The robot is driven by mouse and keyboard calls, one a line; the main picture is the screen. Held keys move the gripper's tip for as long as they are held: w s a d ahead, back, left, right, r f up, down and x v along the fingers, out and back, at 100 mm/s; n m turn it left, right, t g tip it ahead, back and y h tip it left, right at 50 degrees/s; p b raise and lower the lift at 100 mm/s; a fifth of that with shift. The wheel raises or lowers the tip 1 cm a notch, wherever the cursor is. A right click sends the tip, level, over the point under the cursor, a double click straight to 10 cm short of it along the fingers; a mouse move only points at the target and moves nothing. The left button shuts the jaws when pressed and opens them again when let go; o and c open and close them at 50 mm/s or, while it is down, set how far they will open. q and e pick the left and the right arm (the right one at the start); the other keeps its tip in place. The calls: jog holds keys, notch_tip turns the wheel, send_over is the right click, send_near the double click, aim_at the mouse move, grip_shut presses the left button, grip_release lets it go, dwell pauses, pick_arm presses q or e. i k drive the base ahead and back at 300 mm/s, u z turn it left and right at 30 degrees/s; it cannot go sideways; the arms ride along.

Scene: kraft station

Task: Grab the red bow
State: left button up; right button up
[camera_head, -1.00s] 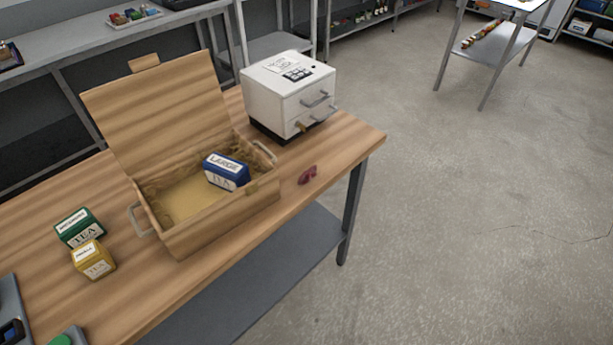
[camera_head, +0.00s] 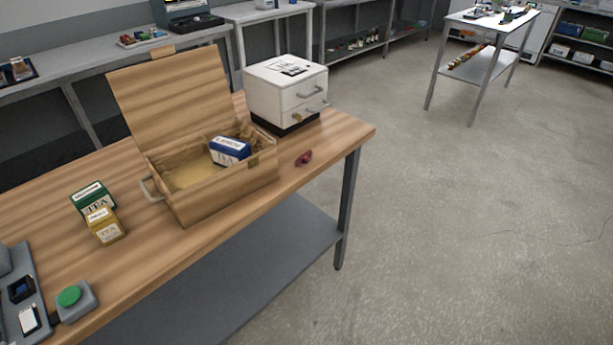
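The red bow (camera_head: 304,158) lies on the wooden table (camera_head: 250,212), near its right front edge. It is to the right of the open wooden box and in front of the white drawer cabinet. It is small and dark red, and nothing covers it. Neither of my grippers shows in the head view.
The open wooden box (camera_head: 222,196) holds a blue tea box (camera_head: 229,151). A white drawer cabinet (camera_head: 286,92) stands behind the bow. Green (camera_head: 92,197) and yellow (camera_head: 105,227) tea boxes and a green button (camera_head: 69,296) are at the left. The floor to the right is clear.

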aim_at(301, 160)
jog(key=z, duration=0.8)
jog(key=i, duration=0.75)
jog(key=u, duration=2.2)
